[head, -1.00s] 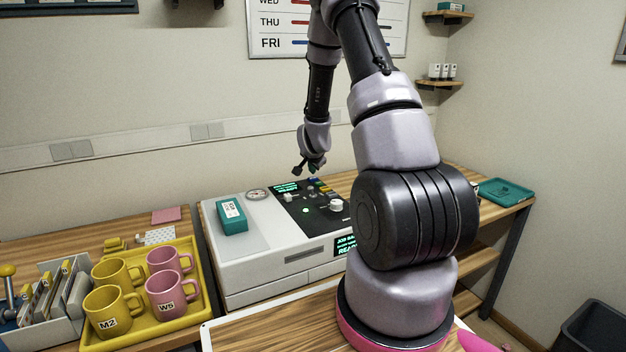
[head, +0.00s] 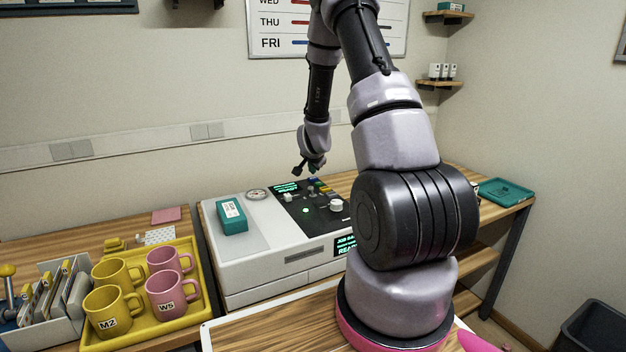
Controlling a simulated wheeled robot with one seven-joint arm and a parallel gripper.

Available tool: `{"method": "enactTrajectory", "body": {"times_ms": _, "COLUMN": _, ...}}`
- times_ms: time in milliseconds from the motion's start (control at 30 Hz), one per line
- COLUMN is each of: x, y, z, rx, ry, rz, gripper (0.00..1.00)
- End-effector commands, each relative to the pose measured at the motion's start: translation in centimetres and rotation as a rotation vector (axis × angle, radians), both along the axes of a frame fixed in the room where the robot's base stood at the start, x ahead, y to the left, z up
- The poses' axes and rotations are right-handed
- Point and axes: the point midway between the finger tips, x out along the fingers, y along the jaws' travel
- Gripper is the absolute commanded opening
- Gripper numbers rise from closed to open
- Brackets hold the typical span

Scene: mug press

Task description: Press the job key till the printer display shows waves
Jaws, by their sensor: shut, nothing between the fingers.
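The white printer (head: 240,262) stands on the bench behind my arm, with a dark control panel on its top right. The panel carries a small display (head: 285,187) with green text that seems to read READY. A front display (head: 345,245), partly hidden by my arm, also shows green text; its first line is too small to read surely. Several coloured keys (head: 322,186) sit at the panel's back right, and I cannot tell which is the job key. A green light (head: 306,210) glows on the panel. My gripper (head: 309,174) is shut and empty, just above the panel's back part.
A teal box (head: 232,215) lies on the printer's left top, near a round gauge (head: 257,194). A yellow tray (head: 205,312) with yellow and pink mugs stands at left. A teal tray (head: 508,191) lies at right.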

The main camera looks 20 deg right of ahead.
Motion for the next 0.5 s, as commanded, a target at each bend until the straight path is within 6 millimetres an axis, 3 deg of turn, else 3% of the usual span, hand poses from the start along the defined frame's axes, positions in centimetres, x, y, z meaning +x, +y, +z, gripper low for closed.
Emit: {"method": "enactTrajectory", "body": {"times_ms": 500, "x": 0.01, "y": 0.01, "z": -0.74, "rx": 0.000, "ry": 0.000, "rz": 0.000, "gripper": 0.00}}
